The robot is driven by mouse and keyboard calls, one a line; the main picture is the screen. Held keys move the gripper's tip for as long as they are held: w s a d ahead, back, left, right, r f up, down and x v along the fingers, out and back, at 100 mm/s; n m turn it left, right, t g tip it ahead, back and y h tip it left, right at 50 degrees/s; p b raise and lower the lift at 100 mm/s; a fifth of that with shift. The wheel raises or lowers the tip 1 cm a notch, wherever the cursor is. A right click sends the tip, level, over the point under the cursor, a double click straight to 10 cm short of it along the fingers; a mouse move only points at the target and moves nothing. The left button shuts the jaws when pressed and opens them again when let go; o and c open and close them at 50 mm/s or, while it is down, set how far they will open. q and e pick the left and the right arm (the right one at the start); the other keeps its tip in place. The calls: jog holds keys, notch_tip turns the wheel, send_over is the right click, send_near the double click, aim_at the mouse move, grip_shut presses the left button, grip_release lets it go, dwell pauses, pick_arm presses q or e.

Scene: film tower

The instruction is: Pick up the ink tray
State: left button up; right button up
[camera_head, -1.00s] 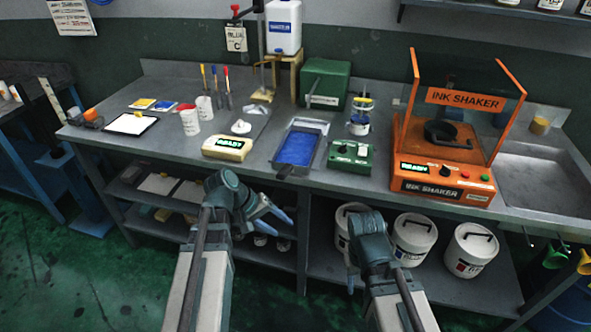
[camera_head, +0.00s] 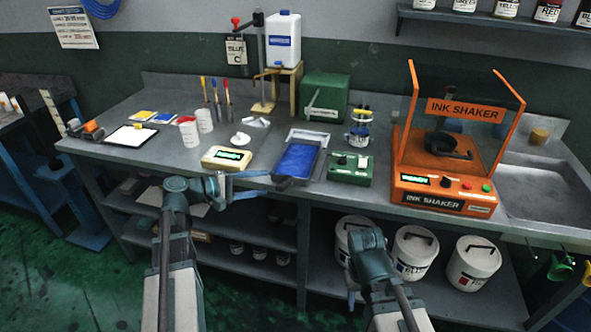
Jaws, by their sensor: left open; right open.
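The ink tray (camera_head: 297,160) is a grey tray with a blue inked surface, lying on the workbench near its front edge, with a dark handle (camera_head: 283,183) towards the front. My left gripper (camera_head: 268,183) is open at the bench's front edge, just left of the tray's handle; I cannot tell whether it touches the handle. My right gripper (camera_head: 354,297) is low in front of the bench, below the tabletop, mostly hidden by its own arm.
A cream scale (camera_head: 226,158) stands left of the tray and a green box with dials (camera_head: 349,168) right of it. The orange ink shaker (camera_head: 440,194) is further right. White buckets (camera_head: 414,252) stand on the lower shelf. White cups (camera_head: 189,133) stand further left.

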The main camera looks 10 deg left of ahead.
aim_at(285, 181)
pick_arm(q)
jog(key=shift+x, duration=1.7)
jog(key=b+x, duration=0.1)
jog(key=x, duration=0.4)
jog(key=shift+s+d+b, duration=0.1)
jog(key=shift+d+b, duration=0.15)
jog(key=shift+b, duration=0.1)
grip_shut()
